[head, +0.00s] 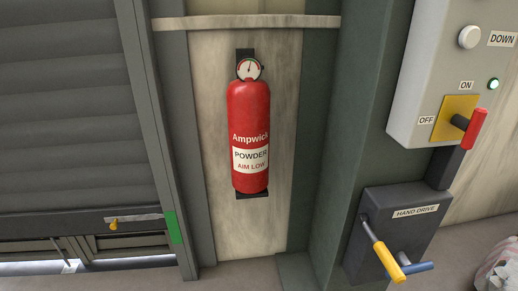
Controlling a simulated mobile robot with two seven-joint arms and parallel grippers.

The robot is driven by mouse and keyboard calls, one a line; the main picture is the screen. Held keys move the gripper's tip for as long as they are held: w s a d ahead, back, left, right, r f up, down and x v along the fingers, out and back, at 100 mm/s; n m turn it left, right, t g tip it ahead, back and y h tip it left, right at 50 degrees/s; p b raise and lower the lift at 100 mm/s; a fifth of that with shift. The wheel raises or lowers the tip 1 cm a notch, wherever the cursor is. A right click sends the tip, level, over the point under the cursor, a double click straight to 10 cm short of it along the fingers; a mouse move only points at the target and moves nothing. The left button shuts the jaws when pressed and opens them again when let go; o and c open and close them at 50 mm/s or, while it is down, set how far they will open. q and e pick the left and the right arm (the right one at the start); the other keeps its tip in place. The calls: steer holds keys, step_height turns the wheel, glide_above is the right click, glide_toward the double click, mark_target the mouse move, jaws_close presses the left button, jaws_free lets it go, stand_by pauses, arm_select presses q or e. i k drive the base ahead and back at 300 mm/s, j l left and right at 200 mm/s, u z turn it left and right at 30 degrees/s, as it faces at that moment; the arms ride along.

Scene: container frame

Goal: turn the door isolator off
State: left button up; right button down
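The door isolator is a red lever (474,129) on a black shaft, in front of a yellow plate (455,108) low on the grey control box (432,75) at the upper right. The lever sticks out from the plate, with its red grip slanting up to the right. The ON label (466,85) is above the plate and the OFF label (427,120) is at its left. I cannot tell for sure which label the lever is set to. A green lamp (493,84) right of the ON label looks lit. Neither of my grippers is in view.
A dark hand drive box (385,220) with yellow (388,262) and blue (418,267) handles sits below the control box. A white button (469,37) is above the isolator. A red extinguisher (249,115) hangs mid-picture. A grey shutter (70,110) is at left. A clear bag (498,268) lies bottom right.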

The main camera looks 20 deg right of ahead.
mark_target(472, 127)
steer(key=k+j+z, duration=0.1)
steer(key=z, duration=1.7)
